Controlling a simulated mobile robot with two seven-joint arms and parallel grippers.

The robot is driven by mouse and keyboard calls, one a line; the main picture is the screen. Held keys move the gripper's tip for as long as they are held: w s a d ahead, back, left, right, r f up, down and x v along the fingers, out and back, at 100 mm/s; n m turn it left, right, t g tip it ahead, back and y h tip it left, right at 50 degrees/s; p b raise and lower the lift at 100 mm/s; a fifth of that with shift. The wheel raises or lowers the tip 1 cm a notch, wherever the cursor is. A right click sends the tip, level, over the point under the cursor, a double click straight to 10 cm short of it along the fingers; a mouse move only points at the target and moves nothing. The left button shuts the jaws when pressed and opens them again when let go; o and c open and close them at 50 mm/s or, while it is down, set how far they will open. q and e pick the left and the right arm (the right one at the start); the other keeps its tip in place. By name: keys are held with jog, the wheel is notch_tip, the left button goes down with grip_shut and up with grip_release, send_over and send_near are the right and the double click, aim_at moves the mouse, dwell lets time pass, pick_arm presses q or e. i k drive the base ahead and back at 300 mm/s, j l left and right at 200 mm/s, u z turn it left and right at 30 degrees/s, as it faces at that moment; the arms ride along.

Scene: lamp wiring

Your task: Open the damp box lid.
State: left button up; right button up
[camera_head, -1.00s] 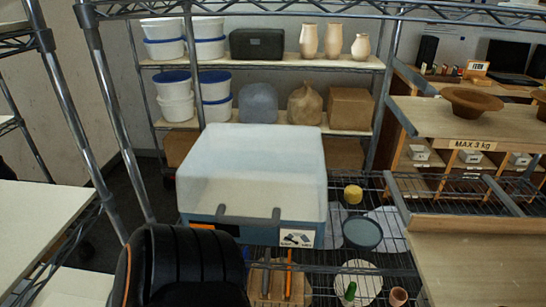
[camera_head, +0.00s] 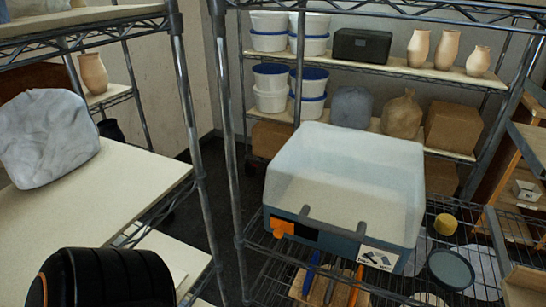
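The damp box stands on a wire shelf right of centre. It has a translucent white lid (camera_head: 345,165) over a blue-grey base (camera_head: 410,262). The lid sits down on the base and looks closed. A grey bar-like handle or latch (camera_head: 333,225) runs along the front, with two upright ends. An orange tab (camera_head: 282,228) and a picture label (camera_head: 378,257) are on the front face. Neither of my grippers is in view. A black rounded part with an orange ring at the bottom left looks like part of my own arm.
Wire-rack posts (camera_head: 226,150) stand left of the box. Tools (camera_head: 328,285) lie on a board below its front. A round dark dish (camera_head: 450,269) and a yellow cylinder (camera_head: 445,224) are at right. A pale table (camera_head: 90,215) with a wrapped lump (camera_head: 45,138) is at left.

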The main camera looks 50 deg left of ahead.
aim_at(278, 168)
jog(key=i+j+u, duration=0.2)
jog(key=u, duration=0.25)
jog(key=i+j+u, duration=0.25)
jog(key=u, duration=0.2)
jog(key=i+j, duration=0.1)
jog(key=j, duration=0.1)
